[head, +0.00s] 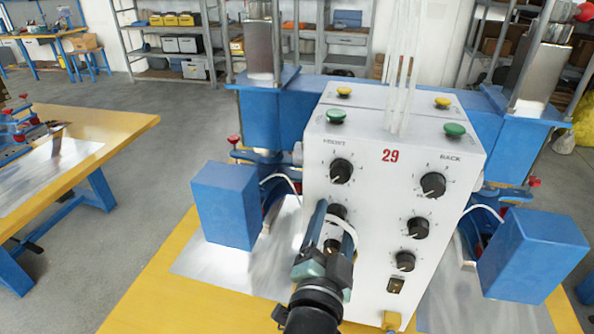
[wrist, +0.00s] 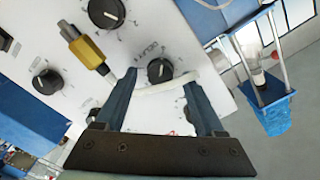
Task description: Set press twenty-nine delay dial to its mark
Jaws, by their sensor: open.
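Press twenty-nine is a white control box (head: 395,150) with a red "29" and several black dials. My gripper (head: 334,222) is open in front of its left side. A black dial (head: 337,211) shows partly behind my fingers. In the wrist view, a black dial (wrist: 160,70) shows between the fingertips of my open gripper (wrist: 160,82). A white curved strip (wrist: 168,86) crosses between the fingers, in front of the panel.
Other dials sit close by: upper left (head: 341,171), upper right (head: 432,184), middle right (head: 418,228) and lower right (head: 405,261). Blue blocks (head: 226,204) (head: 533,254) flank the box. Clear floor (head: 190,135) lies left.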

